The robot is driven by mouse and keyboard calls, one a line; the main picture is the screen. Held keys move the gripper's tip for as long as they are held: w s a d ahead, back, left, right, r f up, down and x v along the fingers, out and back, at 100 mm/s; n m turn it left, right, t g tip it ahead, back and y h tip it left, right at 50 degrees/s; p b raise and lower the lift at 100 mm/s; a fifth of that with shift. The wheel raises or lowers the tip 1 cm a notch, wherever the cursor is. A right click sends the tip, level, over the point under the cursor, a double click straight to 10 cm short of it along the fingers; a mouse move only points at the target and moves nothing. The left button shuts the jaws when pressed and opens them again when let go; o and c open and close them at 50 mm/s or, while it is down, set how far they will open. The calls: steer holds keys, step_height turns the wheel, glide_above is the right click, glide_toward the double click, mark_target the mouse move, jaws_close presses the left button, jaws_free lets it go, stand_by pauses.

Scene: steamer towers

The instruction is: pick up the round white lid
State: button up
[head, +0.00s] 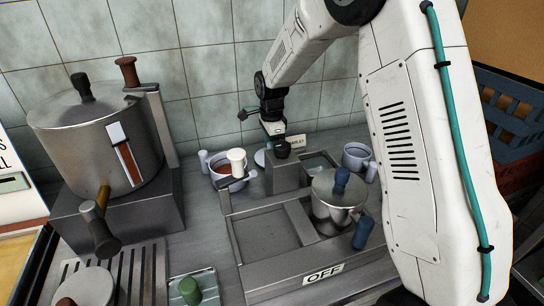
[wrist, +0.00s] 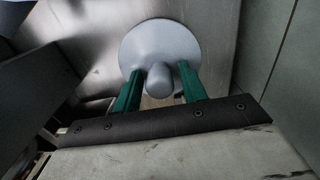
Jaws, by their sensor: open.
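The round white lid (wrist: 160,45) shows in the wrist view as a pale disc with a rounded knob facing my gripper. My gripper (wrist: 160,76) has its two green fingers apart, one on each side of the knob. I cannot tell whether they touch it. In the head view the end of my arm reaches down behind the metal stove, and the fingers are hard to make out there. A small part of a pale disc (head: 259,158), apparently the lid, shows beside the arm's end.
A large steel pot (head: 90,140) stands on a block at left. A smaller lidded pot (head: 335,205) with blue knobs sits on the stove (head: 262,280). A bowl with red contents (head: 228,178) and a grey cup (head: 356,156) stand close to the arm's end. A tiled wall (head: 215,70) is behind.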

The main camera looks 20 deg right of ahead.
jaws_close()
steer(key=shift+r, duration=0.4)
steer(key=shift+r, duration=0.6)
steer(key=shift+r, duration=0.1)
steer(key=shift+r, duration=2.4)
